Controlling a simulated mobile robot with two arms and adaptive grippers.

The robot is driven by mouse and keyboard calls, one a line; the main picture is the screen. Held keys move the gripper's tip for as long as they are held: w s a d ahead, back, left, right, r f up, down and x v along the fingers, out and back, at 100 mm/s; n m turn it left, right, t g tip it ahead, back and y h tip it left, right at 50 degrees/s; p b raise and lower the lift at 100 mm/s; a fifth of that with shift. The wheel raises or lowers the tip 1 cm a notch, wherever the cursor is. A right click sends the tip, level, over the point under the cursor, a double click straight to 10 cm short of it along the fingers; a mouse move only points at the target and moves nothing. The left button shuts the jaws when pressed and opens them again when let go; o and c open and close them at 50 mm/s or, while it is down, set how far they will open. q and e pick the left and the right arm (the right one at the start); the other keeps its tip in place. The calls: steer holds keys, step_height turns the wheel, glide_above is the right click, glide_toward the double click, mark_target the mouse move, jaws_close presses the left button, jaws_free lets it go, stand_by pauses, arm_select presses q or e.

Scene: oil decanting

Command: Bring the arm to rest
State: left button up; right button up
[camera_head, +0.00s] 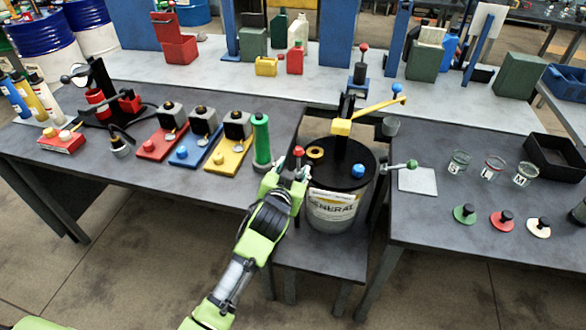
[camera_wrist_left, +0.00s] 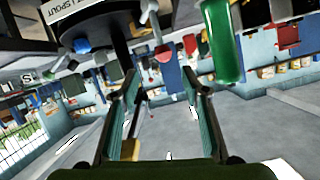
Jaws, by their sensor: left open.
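My left gripper (camera_head: 289,178) is open, at the front left of the drum and close to a red-knobbed lever (camera_head: 298,151). In the left wrist view, the two fingers (camera_wrist_left: 160,90) stand apart with nothing held between them, and the red knob (camera_wrist_left: 163,53) shows beyond the fingertips. The drum (camera_head: 332,211) has a black lid, a label reading GENERAL and a blue knob (camera_head: 358,170) on its front. A yellow pump handle (camera_head: 370,112) rises over the lid. My right gripper is not in view.
A green cylinder (camera_head: 262,138) stands just behind my left gripper. Red, blue and yellow bases (camera_head: 228,160) line the left table. Labelled glass jars (camera_head: 459,163), coloured lids (camera_head: 465,213) and a black tray (camera_head: 553,155) are on the right table. Open floor lies in front.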

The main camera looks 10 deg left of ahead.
arm_select(q)
steer(key=s+a+f+g+b, duration=0.1)
steer(key=s+f+g, duration=0.1)
steer(key=s+f, duration=0.8)
steer(key=s+a+f+g, duration=0.1)
steer(key=s+f+g, duration=0.2)
steer(key=f, duration=1.2)
steer(key=s+a+f+g+b, duration=0.1)
steer(key=s+f+g, duration=0.1)
steer(key=s+f, duration=0.8)
steer(key=s+a+f+g, duration=0.2)
steer(key=s+f, duration=0.5)
steer(key=s, duration=0.4)
steer(key=s+a+f+g+b, duration=0.1)
steer(key=s+a+f+g, duration=0.1)
steer(key=s+f, duration=0.6)
steer(key=s+a+f+g+b, duration=0.1)
steer(key=s+f, duration=0.6)
steer(key=s, duration=0.9)
steer(key=shift+s+a+f+g, duration=0.2)
steer(key=shift+a+g, duration=0.3)
steer(key=shift+a, duration=0.6)
